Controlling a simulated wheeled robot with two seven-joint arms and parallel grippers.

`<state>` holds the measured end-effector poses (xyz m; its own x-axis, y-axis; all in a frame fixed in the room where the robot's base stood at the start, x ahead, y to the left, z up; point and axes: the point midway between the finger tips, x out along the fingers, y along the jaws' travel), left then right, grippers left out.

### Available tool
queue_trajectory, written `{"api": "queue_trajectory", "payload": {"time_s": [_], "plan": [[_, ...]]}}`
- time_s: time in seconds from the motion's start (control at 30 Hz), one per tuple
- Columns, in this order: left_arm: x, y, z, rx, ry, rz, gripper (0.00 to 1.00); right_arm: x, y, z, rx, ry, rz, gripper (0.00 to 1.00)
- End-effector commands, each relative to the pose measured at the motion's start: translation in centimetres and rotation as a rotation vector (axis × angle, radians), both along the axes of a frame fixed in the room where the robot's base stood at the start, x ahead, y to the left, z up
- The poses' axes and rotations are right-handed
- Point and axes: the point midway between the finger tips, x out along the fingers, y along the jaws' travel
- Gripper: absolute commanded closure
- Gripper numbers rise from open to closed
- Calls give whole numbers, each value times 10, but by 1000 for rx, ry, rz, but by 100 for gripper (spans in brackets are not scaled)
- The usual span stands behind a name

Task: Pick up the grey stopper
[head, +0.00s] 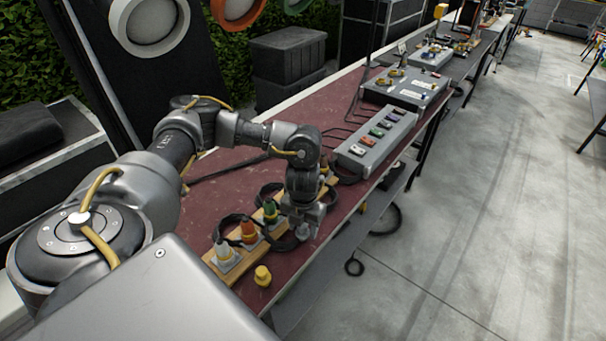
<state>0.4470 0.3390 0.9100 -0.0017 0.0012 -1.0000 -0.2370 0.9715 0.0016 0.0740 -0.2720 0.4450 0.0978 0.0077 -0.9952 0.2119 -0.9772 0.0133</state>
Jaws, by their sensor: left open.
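A small grey stopper (303,231) stands on the dark red bench near its front edge. My left gripper (304,218) points down right above it, with its fingers open and around or just over the stopper's top; I cannot tell whether they touch it. The fingers and wrist hide part of the stopper. My right gripper is not in view.
A wooden board (224,277) with white, orange and green coned fittings and black cable loops lies just left of the gripper. A yellow stopper (262,276) stands near the front edge. A grey switch box (376,143) sits farther along the bench (222,166).

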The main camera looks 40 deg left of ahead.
Motion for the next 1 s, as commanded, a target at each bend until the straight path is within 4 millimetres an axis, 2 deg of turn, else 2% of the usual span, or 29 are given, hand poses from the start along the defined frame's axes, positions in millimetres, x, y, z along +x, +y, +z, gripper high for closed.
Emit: {"api": "queue_trajectory", "payload": {"time_s": [0.13,0.4,0.47,0.7,1.0], "plan": [[0,0,-15,0,1,1,48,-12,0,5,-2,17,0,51],[0,0,-19,-1,0,0,48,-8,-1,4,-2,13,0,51],[0,0,-19,-1,0,0,53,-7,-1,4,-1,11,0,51],[0,0,-19,-1,0,0,85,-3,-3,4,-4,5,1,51],[0,0,-18,-1,-1,0,86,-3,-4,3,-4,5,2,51]]}}
